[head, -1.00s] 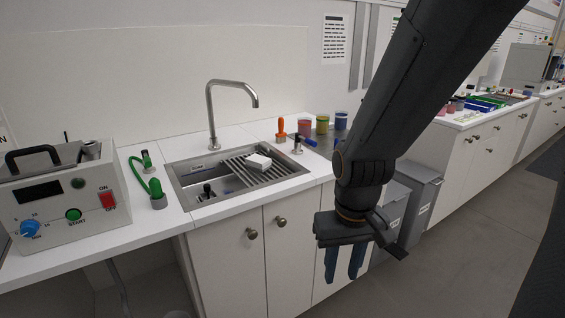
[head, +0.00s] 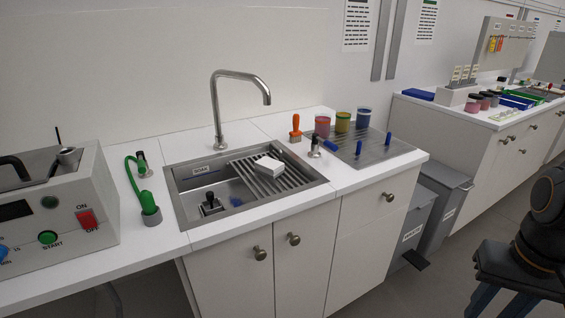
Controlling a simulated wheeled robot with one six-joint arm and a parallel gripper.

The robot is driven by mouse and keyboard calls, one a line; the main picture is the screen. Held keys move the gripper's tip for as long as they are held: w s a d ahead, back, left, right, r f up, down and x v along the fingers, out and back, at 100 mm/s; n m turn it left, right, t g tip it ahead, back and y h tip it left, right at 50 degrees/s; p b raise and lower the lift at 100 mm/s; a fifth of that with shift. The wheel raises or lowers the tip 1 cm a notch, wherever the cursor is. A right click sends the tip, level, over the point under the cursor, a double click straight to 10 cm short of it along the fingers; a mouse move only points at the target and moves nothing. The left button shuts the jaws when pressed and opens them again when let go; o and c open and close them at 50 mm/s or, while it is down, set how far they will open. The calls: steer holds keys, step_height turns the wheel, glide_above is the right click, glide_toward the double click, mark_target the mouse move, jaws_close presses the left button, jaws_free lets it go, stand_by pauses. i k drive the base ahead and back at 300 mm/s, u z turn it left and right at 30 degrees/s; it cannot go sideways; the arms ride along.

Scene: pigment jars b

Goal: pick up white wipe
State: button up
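A small white block-like item, which looks like the white wipe (head: 268,165), lies on the slatted rack (head: 290,178) over the right part of the sink. My gripper (head: 497,302) is at the lower right edge of the head view, partly cut off by the frame. It is far to the right of the sink and the white item. Its fingers point down and look apart, with nothing seen between them.
The steel sink (head: 178,207) has a tall tap (head: 217,110) behind it. Right of it stand an orange-handled brush (head: 295,127) and several colored jars on a metal drainboard (head: 375,158). A control box (head: 60,215) is at left. Grey bins (head: 440,205) stand beside the cabinet.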

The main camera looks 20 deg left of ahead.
mark_target(271, 168)
steer(key=i, duration=0.9)
steer(key=u, duration=1.9)
steer(key=i, duration=0.5)
steer(key=z, duration=0.1)
